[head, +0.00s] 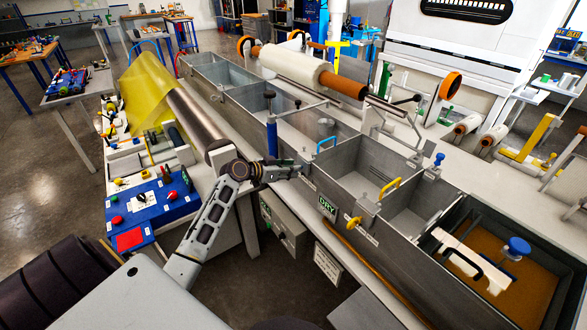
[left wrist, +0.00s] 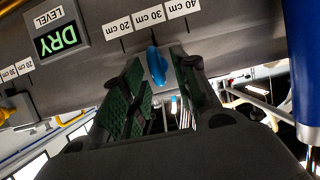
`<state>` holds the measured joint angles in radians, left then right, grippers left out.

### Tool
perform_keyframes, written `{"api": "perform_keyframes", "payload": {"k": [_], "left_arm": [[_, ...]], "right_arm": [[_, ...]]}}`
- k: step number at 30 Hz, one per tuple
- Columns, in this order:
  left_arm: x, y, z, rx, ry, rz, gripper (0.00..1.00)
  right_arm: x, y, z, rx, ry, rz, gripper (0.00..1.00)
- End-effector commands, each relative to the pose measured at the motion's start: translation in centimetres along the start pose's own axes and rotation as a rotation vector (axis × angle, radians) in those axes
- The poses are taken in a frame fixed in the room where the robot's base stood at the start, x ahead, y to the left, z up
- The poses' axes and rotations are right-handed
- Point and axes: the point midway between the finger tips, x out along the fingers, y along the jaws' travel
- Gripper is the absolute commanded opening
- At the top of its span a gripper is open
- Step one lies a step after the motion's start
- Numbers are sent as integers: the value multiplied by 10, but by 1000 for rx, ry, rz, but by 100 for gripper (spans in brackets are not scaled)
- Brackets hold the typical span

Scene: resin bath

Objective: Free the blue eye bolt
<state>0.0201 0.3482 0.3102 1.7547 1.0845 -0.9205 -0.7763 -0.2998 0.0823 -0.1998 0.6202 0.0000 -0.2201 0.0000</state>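The blue eye bolt (left wrist: 156,64) shows in the left wrist view against the grey tank wall, below the scale labels. My left gripper (left wrist: 160,88) is open, with its green-padded fingers on either side of the bolt; I cannot tell whether either finger touches it. In the head view my left gripper (head: 298,172) is at the outer tank wall, and the bolt cannot be made out there. My right gripper is not in view.
A blue upright cylinder (head: 271,138) stands close to my left gripper. A yellow eye bolt (head: 353,222) is farther along the wall, near the DRY display (head: 327,206). A blue control panel (head: 150,203) lies to the left. A brown-filled bath (head: 535,290) is at right.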

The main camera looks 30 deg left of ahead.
Motion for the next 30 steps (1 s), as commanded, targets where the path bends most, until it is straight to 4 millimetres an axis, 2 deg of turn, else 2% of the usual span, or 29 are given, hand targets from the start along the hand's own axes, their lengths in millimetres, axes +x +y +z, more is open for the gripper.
{"api": "perform_keyframes", "payload": {"k": [7, 18, 25, 30], "left_arm": [[15, 1, 0, 1, -1, 1, 29], [18, 1, 0, 1, -1, 1, 29], [18, 1, 0, 1, -1, 1, 1], [18, 1, 0, 1, -1, 1, 0]], "right_arm": [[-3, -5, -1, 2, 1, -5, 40], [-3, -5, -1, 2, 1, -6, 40], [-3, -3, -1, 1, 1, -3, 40], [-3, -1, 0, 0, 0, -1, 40]]}}
